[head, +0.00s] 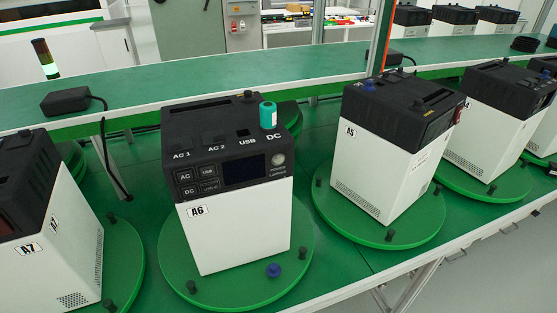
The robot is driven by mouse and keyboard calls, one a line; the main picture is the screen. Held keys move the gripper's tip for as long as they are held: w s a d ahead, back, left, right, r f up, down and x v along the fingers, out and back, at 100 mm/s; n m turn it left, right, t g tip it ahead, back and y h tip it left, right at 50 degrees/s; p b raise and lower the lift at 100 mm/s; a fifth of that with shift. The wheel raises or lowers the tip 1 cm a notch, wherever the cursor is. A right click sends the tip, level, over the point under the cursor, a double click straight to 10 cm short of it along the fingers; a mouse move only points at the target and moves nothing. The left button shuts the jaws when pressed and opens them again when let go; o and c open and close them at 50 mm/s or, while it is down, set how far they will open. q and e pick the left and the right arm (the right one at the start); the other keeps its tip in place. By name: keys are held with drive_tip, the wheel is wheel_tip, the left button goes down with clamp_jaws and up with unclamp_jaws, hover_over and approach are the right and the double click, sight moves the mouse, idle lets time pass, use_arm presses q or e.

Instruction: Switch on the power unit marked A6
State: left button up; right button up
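The power unit marked A6 (245,228) stands upright on a round green turntable (177,255), with its front facing me. It has a white body, a black top and a black front panel. The panel has a dark screen (243,172), small AC, USB and DC buttons (197,181) on its left, and a round light-coloured part (278,159) at its upper right. Labels AC 1, AC 2, USB and DC run along the top edge. A teal cylinder (268,115) stands at the top's right side. Neither of my grippers is in view.
Unit A7 (62,255) stands at the left and unit A5 (380,155) at the right, each on a turntable. A blue knob (273,270) sits on A6's turntable before the unit. A black box (66,100) with a cable lies on the raised green shelf behind.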

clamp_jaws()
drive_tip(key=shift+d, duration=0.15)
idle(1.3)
